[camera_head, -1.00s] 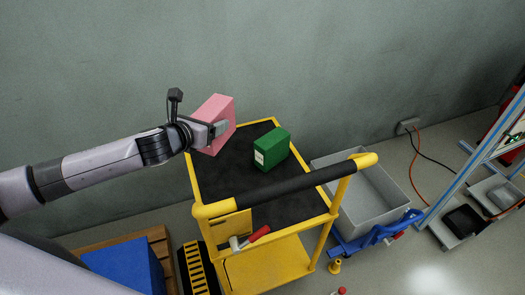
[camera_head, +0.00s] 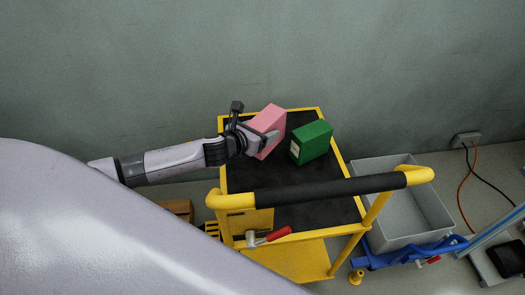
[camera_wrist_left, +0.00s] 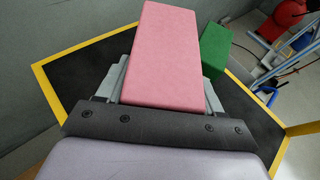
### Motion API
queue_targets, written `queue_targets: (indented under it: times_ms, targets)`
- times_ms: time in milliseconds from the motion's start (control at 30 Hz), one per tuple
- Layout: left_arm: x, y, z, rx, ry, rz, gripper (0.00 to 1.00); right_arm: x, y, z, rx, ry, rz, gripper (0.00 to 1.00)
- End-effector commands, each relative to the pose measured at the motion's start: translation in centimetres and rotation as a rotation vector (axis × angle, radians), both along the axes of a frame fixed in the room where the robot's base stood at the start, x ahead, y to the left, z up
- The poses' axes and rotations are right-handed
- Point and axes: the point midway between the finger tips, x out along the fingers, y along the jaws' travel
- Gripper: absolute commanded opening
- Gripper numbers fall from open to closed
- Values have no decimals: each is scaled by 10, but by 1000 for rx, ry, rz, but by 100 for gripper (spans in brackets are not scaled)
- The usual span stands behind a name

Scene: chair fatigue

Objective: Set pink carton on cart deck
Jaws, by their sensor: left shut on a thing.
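The pink carton (camera_head: 269,128) is held in my left gripper (camera_head: 268,142), which is shut on it. In the left wrist view the carton (camera_wrist_left: 165,55) stands between the two fingers of my gripper (camera_wrist_left: 165,90). The carton is over the far left part of the black cart deck (camera_head: 250,178), left of the green carton. I cannot tell whether its underside touches the deck. The deck (camera_wrist_left: 90,70) also shows around the gripper in the left wrist view. My right gripper is not in view.
A green carton (camera_head: 312,142) stands on the deck just right of the pink one. The cart's black and yellow handle (camera_head: 315,190) crosses the near side. A grey bin (camera_head: 400,205) stands right of the cart. The near deck is mostly clear.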

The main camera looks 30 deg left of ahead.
Motion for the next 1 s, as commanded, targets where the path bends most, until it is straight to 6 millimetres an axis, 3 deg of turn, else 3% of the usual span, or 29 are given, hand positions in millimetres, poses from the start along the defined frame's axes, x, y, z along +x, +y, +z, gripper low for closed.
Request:
queue_targets:
  times_ms: [33, 333, 500, 900, 933, 1000]
  targets:
    - [0, 0, -11, -2, -1, 2, 23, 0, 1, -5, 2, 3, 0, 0]
    - [0, -1, -33, -2, -2, -1, 23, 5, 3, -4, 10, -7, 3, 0]
    - [0, 0, -61, -2, -2, 1, 23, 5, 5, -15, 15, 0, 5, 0]
    - [1, 0, -66, 1, -3, -2, 23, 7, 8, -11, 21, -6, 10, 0]
    - [0, 0, -67, 2, -1, -1, 73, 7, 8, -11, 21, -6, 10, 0]
    - [0, 0, -67, 1, -1, 0, 92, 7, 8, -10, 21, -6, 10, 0]
